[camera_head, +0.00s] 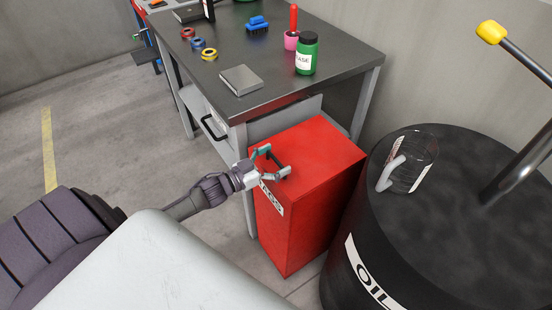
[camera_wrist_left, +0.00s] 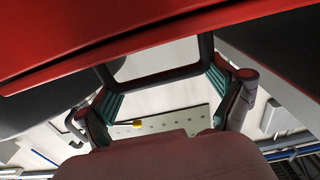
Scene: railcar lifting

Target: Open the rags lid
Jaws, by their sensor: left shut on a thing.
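The red rags bin (camera_head: 290,230) stands on the floor beside the workbench, with a partly covered white label on its front. Its flat red lid (camera_head: 318,150) looks closed. A dark handle (camera_head: 279,159) sticks out at the lid's left front edge. My left gripper (camera_head: 274,161) is at this handle, its two fingers on either side of it. In the left wrist view the dark handle (camera_wrist_left: 155,77) spans between my left gripper's teal-padded fingers (camera_wrist_left: 165,102), below the red edge of the bin. The gripper is shut on the handle. My right gripper is out of view.
A black oil drum (camera_head: 450,240) with a clear jug (camera_head: 411,165) on top stands close to the bin's right. The grey workbench (camera_head: 300,98) behind holds tape rolls, a brush, a green bottle (camera_head: 306,55) and a metal box. Open floor lies to the left.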

